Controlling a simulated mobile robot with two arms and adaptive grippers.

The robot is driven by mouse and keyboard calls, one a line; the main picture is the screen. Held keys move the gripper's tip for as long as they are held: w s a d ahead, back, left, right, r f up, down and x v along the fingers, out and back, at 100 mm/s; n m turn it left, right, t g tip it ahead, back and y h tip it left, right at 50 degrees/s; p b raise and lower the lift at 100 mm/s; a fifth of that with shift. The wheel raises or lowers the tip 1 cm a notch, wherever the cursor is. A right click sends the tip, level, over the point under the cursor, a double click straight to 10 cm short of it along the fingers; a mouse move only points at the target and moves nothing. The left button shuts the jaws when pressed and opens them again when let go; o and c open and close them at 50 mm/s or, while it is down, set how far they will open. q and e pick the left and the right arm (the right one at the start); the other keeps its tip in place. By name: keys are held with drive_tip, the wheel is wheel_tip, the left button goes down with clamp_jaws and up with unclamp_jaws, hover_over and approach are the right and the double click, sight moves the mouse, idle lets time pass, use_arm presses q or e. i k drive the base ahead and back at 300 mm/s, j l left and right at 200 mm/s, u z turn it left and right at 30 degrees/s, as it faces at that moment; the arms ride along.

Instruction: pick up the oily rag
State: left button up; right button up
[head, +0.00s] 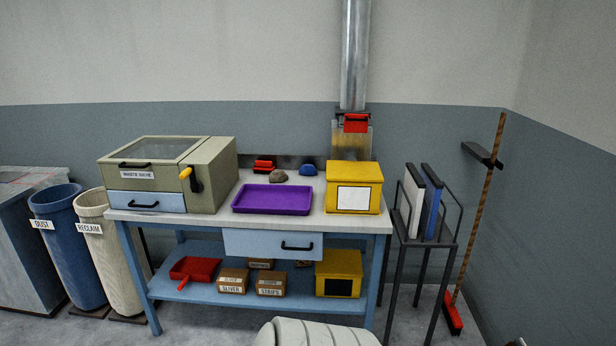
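A small grey-brown crumpled lump (278,176), which looks like the oily rag, lies on the workbench top (225,214). It sits just behind the purple tray (272,199), between a red item (263,166) on its left and a blue lump (308,170) on its right. It is too small in the view to make out oil stains. Neither of my grippers shows in the head view, so I cannot see what they hold.
A grey box with a yellow-handled crank (213,175) fills the bench's left end. A yellow box (354,187) stands on the right. Blue (66,240) and cream (112,255) bins stand left, a file rack (428,243) and broom (480,220) right. The lower shelf holds boxes and a red dustpan (195,269).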

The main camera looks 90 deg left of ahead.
sight(277, 176)
drive_tip(key=u, duration=3)
drive_tip(key=i+z, duration=0.4)
drive_tip(key=i, duration=1.2)
